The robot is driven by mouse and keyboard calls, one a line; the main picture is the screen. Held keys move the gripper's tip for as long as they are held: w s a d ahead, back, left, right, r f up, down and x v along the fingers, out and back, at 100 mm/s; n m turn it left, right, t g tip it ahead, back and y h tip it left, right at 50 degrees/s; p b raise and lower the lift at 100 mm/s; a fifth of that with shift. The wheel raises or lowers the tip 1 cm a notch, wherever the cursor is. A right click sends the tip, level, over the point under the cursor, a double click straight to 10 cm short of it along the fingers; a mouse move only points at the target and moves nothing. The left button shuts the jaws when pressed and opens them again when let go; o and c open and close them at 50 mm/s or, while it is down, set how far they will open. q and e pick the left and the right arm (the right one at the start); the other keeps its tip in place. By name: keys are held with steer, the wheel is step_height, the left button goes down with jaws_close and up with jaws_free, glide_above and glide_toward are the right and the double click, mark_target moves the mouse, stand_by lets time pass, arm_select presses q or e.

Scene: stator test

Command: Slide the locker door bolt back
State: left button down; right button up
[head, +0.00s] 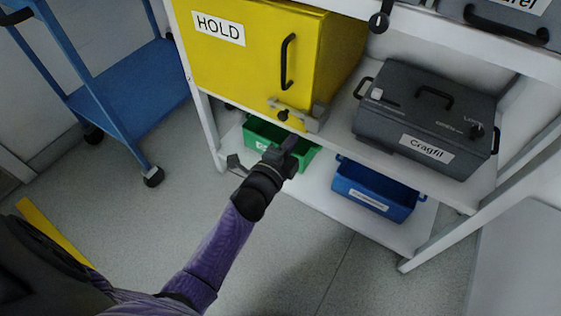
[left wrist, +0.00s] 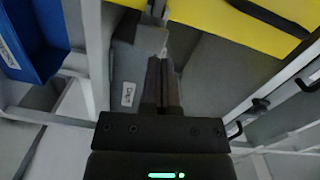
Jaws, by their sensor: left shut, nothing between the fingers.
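The yellow locker (head: 255,60), labelled HOLD, stands on the upper shelf, its door facing me with a black upright handle (head: 287,62). The grey bolt (head: 292,113) with a dark knob (head: 283,115) lies across the bottom right corner of the door, reaching a grey bracket (head: 316,117) at the locker's edge. My left gripper (head: 291,143) is below the bolt and apart from it in the head view, in front of the green bin. Its fingers (left wrist: 163,84) are shut and empty in the left wrist view. The yellow locker (left wrist: 215,22) shows there beyond the fingertips. My right gripper is out of view.
A dark grey case (head: 425,115) labelled Cragfil stands right of the locker. A green bin (head: 304,160) and a blue bin (head: 375,187) are on the lower shelf (head: 322,205). A blue cart (head: 130,90) stands at left. The floor in front is mostly clear.

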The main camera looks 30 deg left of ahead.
arm_select(q)
steer(key=s+p, duration=0.2)
steer(key=s, duration=0.4)
steer(key=shift+s, duration=0.25)
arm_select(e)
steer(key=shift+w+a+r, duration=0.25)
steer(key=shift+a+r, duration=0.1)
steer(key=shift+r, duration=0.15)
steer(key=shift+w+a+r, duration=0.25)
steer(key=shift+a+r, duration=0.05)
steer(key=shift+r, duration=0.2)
arm_select(q)
steer(key=shift+r, duration=0.1)
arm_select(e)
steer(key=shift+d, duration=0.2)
